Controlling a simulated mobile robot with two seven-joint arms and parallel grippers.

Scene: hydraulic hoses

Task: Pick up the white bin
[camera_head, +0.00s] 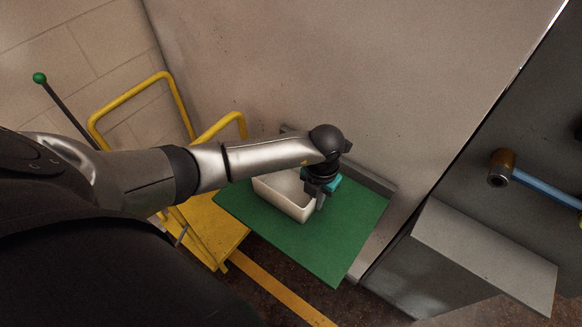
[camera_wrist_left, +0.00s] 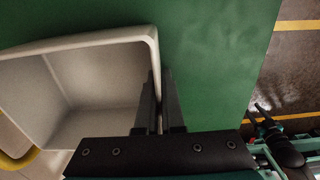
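The white bin (camera_head: 281,196) is an open-topped box on the green platform (camera_head: 345,235), seen in the head view. My left gripper (camera_head: 319,201) points down at the bin's right wall. In the left wrist view the white bin (camera_wrist_left: 92,92) is large at the left and its inside looks empty. The two dark fingers of my left gripper (camera_wrist_left: 160,100) are close together, one inside and one outside the bin's wall, with the wall between them. A dark two-pronged part at the right edge of that view may be my right gripper (camera_wrist_left: 257,112); its state is unclear.
A yellow-railed cart (camera_head: 205,225) stands left of the green platform. A large grey panel (camera_head: 330,80) rises behind it. A grey box (camera_head: 480,260) and a blue-handled hammer-like object (camera_head: 535,185) are at the right. Yellow floor tape (camera_head: 280,295) runs in front.

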